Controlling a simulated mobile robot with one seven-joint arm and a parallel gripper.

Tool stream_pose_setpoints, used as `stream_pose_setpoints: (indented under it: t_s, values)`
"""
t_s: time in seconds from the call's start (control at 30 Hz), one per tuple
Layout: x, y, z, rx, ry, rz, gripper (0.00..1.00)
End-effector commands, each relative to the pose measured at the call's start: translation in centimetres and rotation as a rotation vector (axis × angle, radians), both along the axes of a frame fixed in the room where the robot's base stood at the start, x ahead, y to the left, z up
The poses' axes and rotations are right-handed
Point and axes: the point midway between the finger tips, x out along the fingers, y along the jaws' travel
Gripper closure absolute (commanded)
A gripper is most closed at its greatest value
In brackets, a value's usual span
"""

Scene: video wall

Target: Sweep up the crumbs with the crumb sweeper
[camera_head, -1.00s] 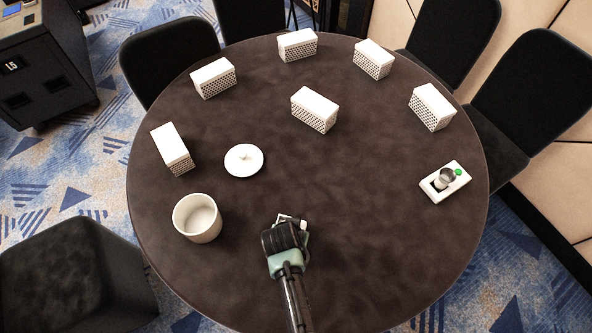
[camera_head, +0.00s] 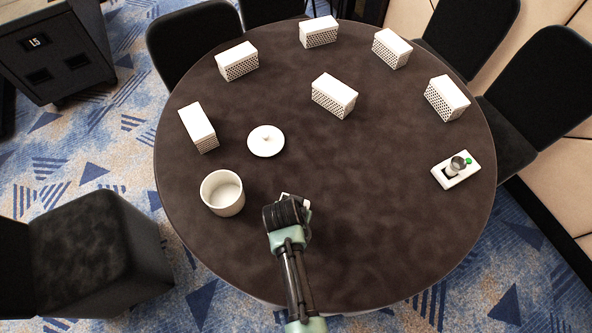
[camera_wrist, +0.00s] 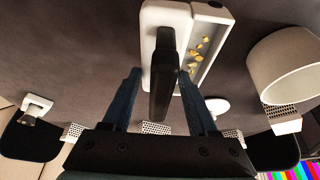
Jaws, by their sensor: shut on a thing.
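In the wrist view the crumb sweeper (camera_wrist: 163,17) is a white body with a black handle (camera_wrist: 164,75) and a pale open tray section on its right. Several yellow crumbs (camera_wrist: 199,50) show within that tray section; I cannot tell how deep they lie. My gripper (camera_wrist: 159,72) has a dark finger on each side of the handle and is shut on the sweeper. In the head view my gripper (camera_head: 287,205) is low over the near part of the dark round table (camera_head: 390,220) and hides most of the sweeper. No crumbs can be made out on the table there.
A white open pot (camera_head: 222,203) stands left of my gripper, with a white lid (camera_head: 266,141) behind it. Several white perforated boxes (camera_head: 334,95) stand across the far half. A white tray (camera_head: 447,179) with a metal cup is at the right. The centre-right tabletop is clear.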

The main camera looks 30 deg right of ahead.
Motion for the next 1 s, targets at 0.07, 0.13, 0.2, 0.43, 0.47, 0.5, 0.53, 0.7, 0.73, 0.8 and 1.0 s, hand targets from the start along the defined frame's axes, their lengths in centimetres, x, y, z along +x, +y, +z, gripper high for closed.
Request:
stream_pose_setpoints:
  t_s: [0.07, 0.13, 0.2, 0.43, 0.47, 0.5, 0.53, 0.7, 0.73, 0.8, 1.0]
  values:
    - [0.2, -0.2, 1.3, 0.000, -0.002, -0.001, 1.00]
    - [0.3, -0.3, 1.8, 0.000, 0.000, 0.001, 1.00]
    - [0.4, -0.4, 2.2, 0.000, 0.000, 0.001, 1.00]
    - [0.5, -0.4, 2.2, 0.000, 0.000, 0.002, 1.00]
    - [0.5, -0.4, 2.2, 0.000, 0.000, 0.002, 1.00]
    - [0.5, -0.4, 2.2, -0.001, -0.001, 0.002, 1.00]
    - [0.5, -0.4, 2.2, -0.001, -0.001, 0.002, 1.00]
    - [0.5, -0.4, 2.2, -0.001, -0.001, 0.002, 1.00]
    - [0.5, -0.4, 2.2, -0.001, -0.001, 0.002, 1.00]
    - [0.5, -0.4, 2.2, -0.001, -0.001, 0.002, 1.00]
    - [0.5, -0.4, 2.2, -0.001, -0.001, 0.002, 1.00]
